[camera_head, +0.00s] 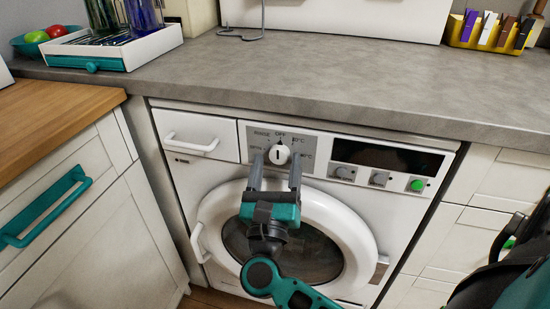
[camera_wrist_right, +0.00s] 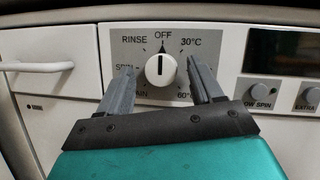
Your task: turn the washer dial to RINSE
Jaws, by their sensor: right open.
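The washer dial (camera_head: 278,154) is a round white knob on a grey panel at the top of the white washer (camera_head: 178,190). It also shows in the right wrist view (camera_wrist_right: 161,70), with its pointer straight up at OFF. RINSE (camera_wrist_right: 134,40) is printed to the upper left of the dial, and 30°C to the upper right. My right gripper (camera_head: 277,168) is open in front of the panel, with one finger to each side of the dial in the picture. A gap shows between each finger and the knob. My left gripper is not in view.
Right of the dial are a dark display (camera_head: 388,156), two small knobs and a green button (camera_head: 417,185). A detergent drawer (camera_head: 196,136) is on the left. The grey counter (camera_head: 330,75) overhangs the washer top. A teal-handled cabinet (camera_head: 75,245) stands at left.

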